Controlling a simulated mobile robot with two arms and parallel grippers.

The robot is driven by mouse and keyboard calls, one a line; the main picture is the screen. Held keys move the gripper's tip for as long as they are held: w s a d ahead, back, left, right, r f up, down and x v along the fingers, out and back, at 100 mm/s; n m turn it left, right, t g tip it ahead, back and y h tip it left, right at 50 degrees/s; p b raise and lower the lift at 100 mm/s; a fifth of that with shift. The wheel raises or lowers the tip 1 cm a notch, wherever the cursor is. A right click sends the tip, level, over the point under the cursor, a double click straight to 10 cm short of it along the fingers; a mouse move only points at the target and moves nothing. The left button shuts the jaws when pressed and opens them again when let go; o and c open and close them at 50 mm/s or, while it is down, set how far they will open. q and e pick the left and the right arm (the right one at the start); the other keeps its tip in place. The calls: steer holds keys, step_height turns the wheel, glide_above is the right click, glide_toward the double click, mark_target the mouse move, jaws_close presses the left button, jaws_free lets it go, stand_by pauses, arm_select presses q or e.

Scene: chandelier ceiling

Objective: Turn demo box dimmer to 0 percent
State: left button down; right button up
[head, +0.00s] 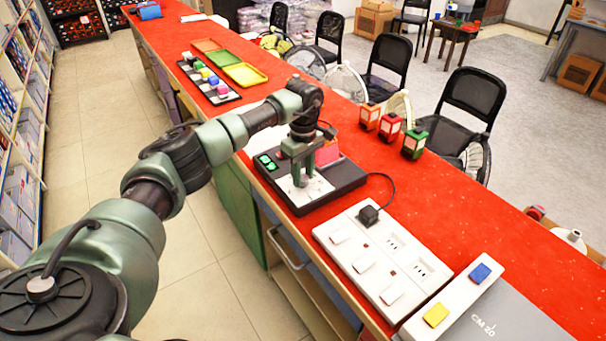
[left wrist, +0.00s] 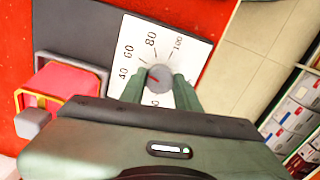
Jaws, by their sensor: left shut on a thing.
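The demo box (head: 350,178) is a dark box on the red counter with a white dial plate (head: 318,190). My left gripper (head: 301,180) points down over the plate. In the left wrist view, the round grey dimmer knob (left wrist: 159,77) sits between the two green fingers of my left gripper (left wrist: 158,88), which are shut on it. The dial plate (left wrist: 185,45) shows marks 40, 60, 80 and 100; its lower part is partly covered by the gripper. My right gripper is not in view.
A white power strip (head: 385,258) with a black plug (head: 368,215) lies nearer. Small coloured lanterns (head: 389,128) stand behind. Coloured trays (head: 245,75) are farther along the counter.

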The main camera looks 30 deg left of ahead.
arm_select(q)
steer(key=n, duration=1.1)
steer(key=shift+w+r+n, duration=0.1)
steer(key=shift+n, duration=0.2)
steer(key=n+p, duration=0.1)
steer(key=n, duration=0.4)
steer(key=shift+a, duration=0.1)
steer(key=n+p, duration=0.1)
steer(key=n, duration=0.4)
steer(key=shift+w+n, duration=0.1)
steer(key=shift+n, duration=0.3)
steer(key=c, duration=1)
jaws_free()
